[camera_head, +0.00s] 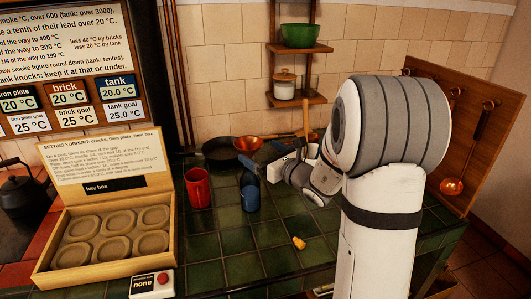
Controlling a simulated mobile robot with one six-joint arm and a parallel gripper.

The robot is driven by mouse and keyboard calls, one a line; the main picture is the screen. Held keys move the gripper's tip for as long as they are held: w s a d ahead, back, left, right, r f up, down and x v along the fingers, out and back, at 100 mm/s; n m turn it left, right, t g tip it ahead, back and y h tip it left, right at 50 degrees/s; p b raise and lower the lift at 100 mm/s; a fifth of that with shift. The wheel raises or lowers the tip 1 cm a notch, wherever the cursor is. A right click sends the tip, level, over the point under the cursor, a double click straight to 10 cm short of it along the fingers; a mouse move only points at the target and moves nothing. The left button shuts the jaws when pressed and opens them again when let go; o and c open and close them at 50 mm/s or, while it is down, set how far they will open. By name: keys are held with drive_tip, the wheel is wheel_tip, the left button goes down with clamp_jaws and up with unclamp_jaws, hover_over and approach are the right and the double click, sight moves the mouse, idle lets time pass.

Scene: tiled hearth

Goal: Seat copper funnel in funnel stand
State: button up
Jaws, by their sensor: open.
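A copper, wide-mouthed piece that looks like the copper funnel (248,144) is at the back of the green tiled top, beside a dark pan. Its lower part is hidden, so I cannot tell what it rests on. My gripper (268,157) is open, low over the tiles just right of the copper piece and behind a blue bottle. I see nothing clearly held between its fingers, and cannot tell whether it touches the copper piece. I cannot make out the funnel stand; my arm hides part of the back right.
The blue bottle (250,192) and a red cup (198,188) stand in front of the gripper. The dark pan (221,151) lies behind. A hay box (105,243) is at left, a small yellow piece (299,243) in front. A copper ladle (452,186) hangs right. The front middle tiles are mostly clear.

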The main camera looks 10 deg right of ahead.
sight(248, 136)
drive_tip(key=p+x, duration=0.1)
drive_tip(key=x, duration=0.6)
drive_tip(key=shift+d, duration=0.1)
drive_tip(key=c, duration=1.1)
drive_tip(key=shift+r, duration=0.1)
drive_tip(key=shift+r, duration=0.35)
drive_tip(key=shift+r+p, duration=0.65)
drive_tip(key=shift+r, duration=0.25)
wheel_tip(248, 136, up, 6)
drive_tip(key=p, duration=0.2)
drive_tip(key=shift+r+p, duration=0.15)
drive_tip(key=shift+p, duration=0.15)
